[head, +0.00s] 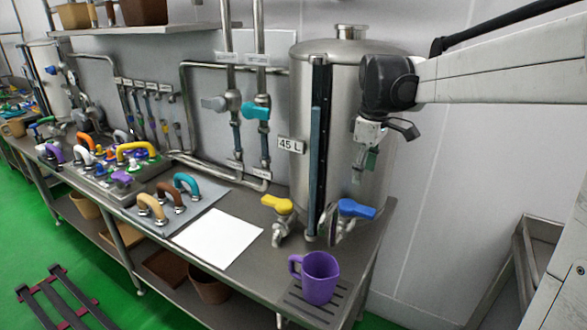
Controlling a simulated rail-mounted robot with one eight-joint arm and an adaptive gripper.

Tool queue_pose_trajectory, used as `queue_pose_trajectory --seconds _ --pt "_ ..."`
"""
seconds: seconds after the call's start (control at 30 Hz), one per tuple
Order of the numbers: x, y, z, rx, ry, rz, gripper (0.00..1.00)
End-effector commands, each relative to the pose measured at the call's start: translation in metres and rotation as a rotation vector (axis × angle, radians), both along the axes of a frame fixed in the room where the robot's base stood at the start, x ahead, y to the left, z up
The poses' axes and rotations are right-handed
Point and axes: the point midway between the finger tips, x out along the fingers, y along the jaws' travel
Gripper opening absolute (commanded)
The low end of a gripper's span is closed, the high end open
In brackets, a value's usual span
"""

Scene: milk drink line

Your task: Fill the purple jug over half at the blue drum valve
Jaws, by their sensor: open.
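The purple jug (321,279) stands upright on a slotted drip grate (309,306) at the front right of the steel bench, its handle to the left. Its inside is too small to judge for liquid. The blue valve handle (356,209) sits low on the front of the steel drum (372,165), above and to the right of the jug.
A yellow valve (277,204) is left of the blue one. A "45 L" label (290,145) is beside the drum's sight gauge. A white sheet (217,237) lies on the bench, left of the jug. Coloured handles (152,207) crowd the bench further left.

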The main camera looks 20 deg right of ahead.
Motion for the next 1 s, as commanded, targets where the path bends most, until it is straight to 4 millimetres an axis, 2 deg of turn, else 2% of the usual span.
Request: queue_pose_trajectory --seconds 0.03,0.2,0.47,0.67,1.0 --pt "0.010 -0.010 0.000 0.002 0.019 0.021 0.49" --pt "0.027 -0.028 -0.006 0.012 0.069 0.085 0.49" --pt "0.033 -0.035 -0.016 0.018 0.087 0.112 0.49" --pt "0.033 -0.035 -0.045 0.017 0.086 0.111 0.49" --pt "0.033 -0.035 -0.108 0.017 0.085 0.110 0.49"
